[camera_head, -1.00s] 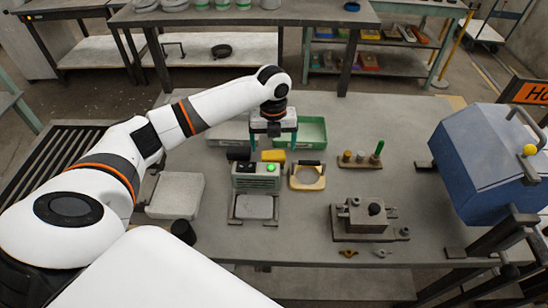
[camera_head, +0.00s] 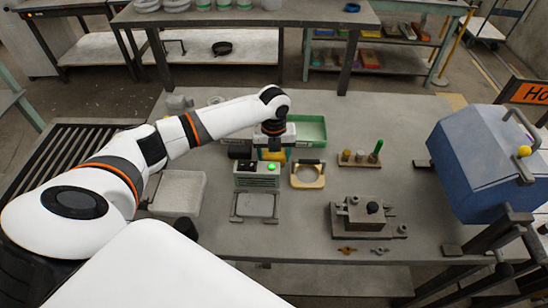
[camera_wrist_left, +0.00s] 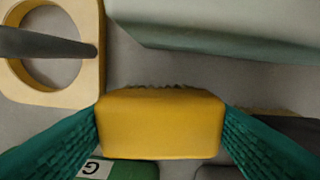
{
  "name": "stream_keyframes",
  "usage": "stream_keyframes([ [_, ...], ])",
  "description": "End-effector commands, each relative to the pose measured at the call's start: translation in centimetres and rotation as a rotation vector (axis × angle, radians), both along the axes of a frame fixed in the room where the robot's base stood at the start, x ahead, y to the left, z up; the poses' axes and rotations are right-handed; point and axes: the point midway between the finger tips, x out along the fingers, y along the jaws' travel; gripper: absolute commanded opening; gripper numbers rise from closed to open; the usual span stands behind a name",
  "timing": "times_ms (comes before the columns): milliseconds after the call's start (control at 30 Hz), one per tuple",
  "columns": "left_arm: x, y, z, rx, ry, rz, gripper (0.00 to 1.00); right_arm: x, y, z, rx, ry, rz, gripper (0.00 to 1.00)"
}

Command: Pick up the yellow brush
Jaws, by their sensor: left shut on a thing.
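The yellow brush (camera_head: 272,156) is a yellow block behind the grey box with the green button in the head view. In the left wrist view the brush (camera_wrist_left: 160,125) fills the middle, with dark bristles along its upper edge. My left gripper (camera_wrist_left: 161,118) is shut on it, one green finger against each side. In the head view my left gripper (camera_head: 272,150) is partly hidden by its own wrist. I cannot tell whether the brush still touches the table. My right gripper is not in view.
The grey box with a green button (camera_head: 257,173) stands just in front. A tan ring frame (camera_head: 308,183) lies to the right. A green tray (camera_head: 312,131) is behind. A blue box (camera_head: 485,160) stands at the right. The table's right-centre is partly clear.

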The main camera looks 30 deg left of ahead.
Motion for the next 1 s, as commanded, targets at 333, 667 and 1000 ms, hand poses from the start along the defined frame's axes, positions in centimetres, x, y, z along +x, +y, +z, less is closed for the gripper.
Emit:
stream_keyframes([
  [333, 0.1, 0.1, 1.5, 0.000, -0.005, 0.001, 0.39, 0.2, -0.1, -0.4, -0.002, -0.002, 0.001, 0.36],
  [667, 0.1, 0.0, 7.9, -0.001, -0.004, -0.001, 0.39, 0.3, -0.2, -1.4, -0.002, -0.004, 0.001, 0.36],
  [1000, 0.0, 0.0, 10.1, -0.001, 0.000, 0.001, 0.39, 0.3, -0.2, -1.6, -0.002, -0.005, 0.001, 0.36],
])
